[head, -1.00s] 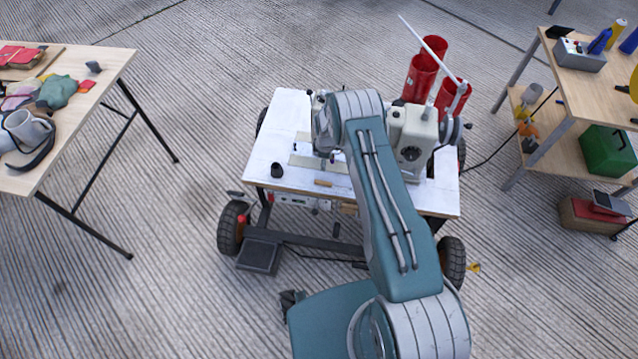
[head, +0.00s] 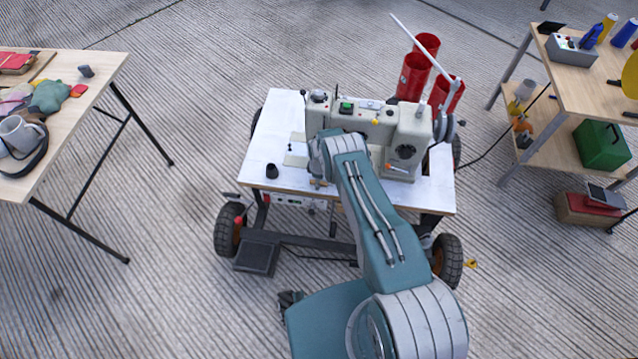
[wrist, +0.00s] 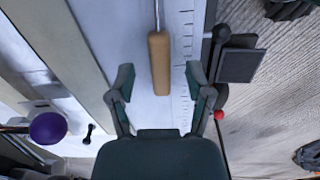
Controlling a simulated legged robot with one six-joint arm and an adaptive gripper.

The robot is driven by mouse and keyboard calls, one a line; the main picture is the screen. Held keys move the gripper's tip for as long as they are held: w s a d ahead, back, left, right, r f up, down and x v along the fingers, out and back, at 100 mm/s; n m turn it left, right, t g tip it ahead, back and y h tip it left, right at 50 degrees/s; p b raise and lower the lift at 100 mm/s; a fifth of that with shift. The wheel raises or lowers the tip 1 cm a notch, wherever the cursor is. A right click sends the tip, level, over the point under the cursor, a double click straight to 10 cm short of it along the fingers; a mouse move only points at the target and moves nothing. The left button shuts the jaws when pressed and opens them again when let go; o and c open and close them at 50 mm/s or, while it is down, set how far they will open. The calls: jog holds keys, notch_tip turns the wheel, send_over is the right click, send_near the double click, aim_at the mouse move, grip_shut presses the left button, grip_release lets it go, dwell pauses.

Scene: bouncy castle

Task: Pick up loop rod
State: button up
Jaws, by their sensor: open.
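The loop rod (wrist: 159,62) has a tan wooden handle and a thin metal shaft. It lies on the white tabletop near its ruler-marked edge, with the shaft running out of the top of the wrist view. My gripper (wrist: 159,80) is open, one finger on each side of the handle's near end in that view. I see no contact, and cannot tell how far the fingers are above the table. In the head view a small tan part of the handle (head: 318,183) shows beside my arm at the table's front edge; my fingers are mostly hidden there.
A sewing machine (head: 385,125) stands on the wheeled table (head: 265,150), with red cylinders (head: 412,77) behind it. A small dark cup (head: 272,171) is on the table's left. A purple ball-shaped thing (wrist: 47,128) shows at left. Side tables flank the floor.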

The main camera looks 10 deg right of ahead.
jog(key=shift+f, duration=0.3)
grip_shut()
jog(key=shift+r, duration=0.1)
